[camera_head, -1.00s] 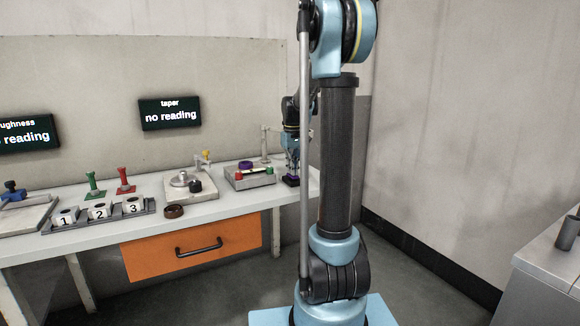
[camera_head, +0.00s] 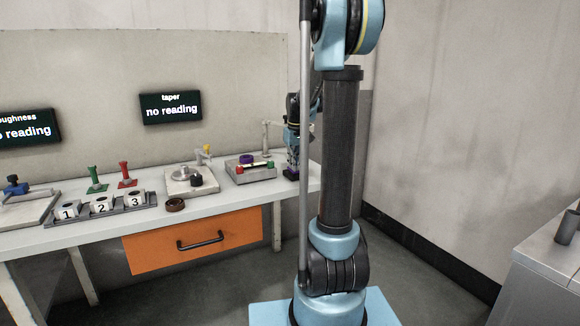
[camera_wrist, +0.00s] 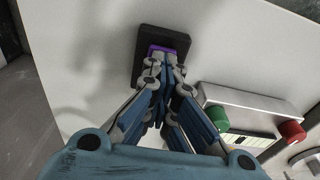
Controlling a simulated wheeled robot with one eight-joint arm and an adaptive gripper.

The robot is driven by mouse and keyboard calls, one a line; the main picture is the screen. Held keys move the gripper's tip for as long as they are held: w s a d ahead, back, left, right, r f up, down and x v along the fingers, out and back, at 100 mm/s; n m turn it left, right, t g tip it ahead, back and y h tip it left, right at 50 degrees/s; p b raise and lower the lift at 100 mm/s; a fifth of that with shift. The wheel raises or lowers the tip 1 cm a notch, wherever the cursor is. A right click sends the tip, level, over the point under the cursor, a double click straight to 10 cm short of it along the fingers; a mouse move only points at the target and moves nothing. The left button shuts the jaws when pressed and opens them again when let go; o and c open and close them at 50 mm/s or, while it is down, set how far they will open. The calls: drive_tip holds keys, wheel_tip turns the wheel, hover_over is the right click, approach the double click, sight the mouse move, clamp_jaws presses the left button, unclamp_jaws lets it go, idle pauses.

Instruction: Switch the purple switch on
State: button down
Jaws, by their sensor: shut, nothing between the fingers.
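The purple switch (camera_wrist: 172,47) shows in the wrist view as a purple rocker in a dark square housing on the pale bench top. My gripper (camera_wrist: 163,64) is shut and empty, with its fingertips at the near edge of the purple part. The fingers hide part of the switch, and I cannot tell whether they touch it. In the head view my gripper (camera_head: 292,164) points down over the right end of the bench, and the dark switch housing (camera_head: 290,176) is below it. I cannot make out the rocker's position.
A grey box (camera_wrist: 268,107) with green and red knobs stands close to the right of my gripper in the wrist view. In the head view, the bench (camera_head: 225,199) also holds a dark brown ring (camera_head: 174,205) and numbered blocks (camera_head: 101,205). An orange drawer (camera_head: 195,240) is below.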

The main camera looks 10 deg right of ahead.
drive_tip(key=shift+s+d+f, duration=0.1)
drive_tip(key=shift+s+f, duration=0.15)
drive_tip(key=shift+w+r, duration=0.2)
drive_tip(key=shift+w, duration=0.35)
drive_tip(key=shift+a, duration=0.25)
drive_tip(key=shift+w, duration=0.1)
drive_tip(key=shift+w+r, duration=0.5)
drive_tip(key=shift+w, duration=0.1)
wheel_tip(320, 180, up, 13)
drive_tip(key=s, duration=0.2)
drive_tip(key=shift+s+d, duration=0.3)
drive_tip(key=shift+s, duration=0.05)
